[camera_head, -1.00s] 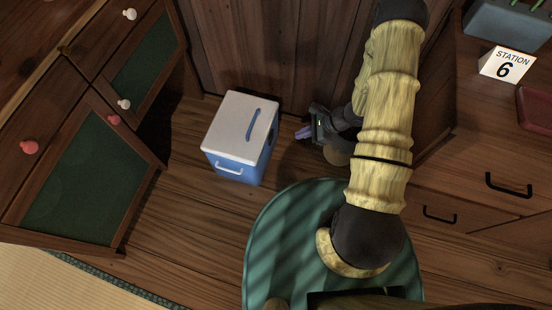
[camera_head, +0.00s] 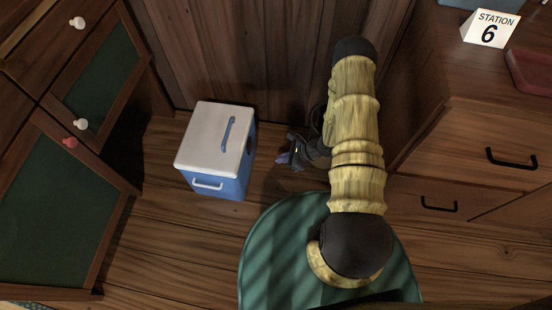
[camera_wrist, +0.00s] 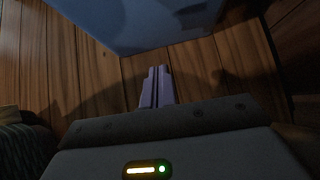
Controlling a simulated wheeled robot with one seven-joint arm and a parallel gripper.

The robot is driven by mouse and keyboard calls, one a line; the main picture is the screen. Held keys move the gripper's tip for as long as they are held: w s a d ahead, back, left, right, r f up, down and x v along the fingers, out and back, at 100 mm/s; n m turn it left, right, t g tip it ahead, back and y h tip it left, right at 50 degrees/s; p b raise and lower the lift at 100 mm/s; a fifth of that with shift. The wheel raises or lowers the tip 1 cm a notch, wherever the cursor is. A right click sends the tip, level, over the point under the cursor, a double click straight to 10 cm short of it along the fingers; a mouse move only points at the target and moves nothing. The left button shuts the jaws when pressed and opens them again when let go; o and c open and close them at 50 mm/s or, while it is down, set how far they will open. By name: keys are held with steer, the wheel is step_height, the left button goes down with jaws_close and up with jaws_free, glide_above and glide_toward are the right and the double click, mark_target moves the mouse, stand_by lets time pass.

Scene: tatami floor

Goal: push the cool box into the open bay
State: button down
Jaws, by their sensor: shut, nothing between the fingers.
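The cool box (camera_head: 219,150) is blue with a white lid, a blue lid handle and a white front handle. It stands upright on the wooden floor near the back wall. My gripper (camera_head: 283,157) is low at its right side, fingers pointing left at it, with a small gap between. In the wrist view the box's blue side (camera_wrist: 150,22) fills the top, and my shut, empty fingers (camera_wrist: 156,88) stop short of it. The open bay cannot be told for sure; a dark gap (camera_head: 125,135) shows left of the box, beside the left cabinet.
A cabinet with green panels (camera_head: 60,200) stands at the left. A wooden drawer unit (camera_head: 470,145) stands at the right, with a "Station 6" sign (camera_head: 490,28) and a red tray (camera_head: 530,72) on top. The plank wall (camera_head: 230,50) closes the back. Floor in front of the box is clear.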

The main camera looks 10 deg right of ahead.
mark_target(250, 163)
steer(key=b+x, duration=0.2)
steer(key=x, duration=0.1)
steer(key=a+r+b+x, duration=0.1)
steer(key=b+x, duration=0.1)
steer(key=x, duration=0.2)
steer(key=r+b+x, duration=0.1)
steer(key=b+x, duration=0.1)
steer(key=x, duration=0.2)
steer(key=shift+w+a+f+b, duration=0.15)
steer(key=shift+w+a+b, duration=0.25)
steer(key=shift+a, duration=0.15)
steer(key=shift+w+a, duration=0.1)
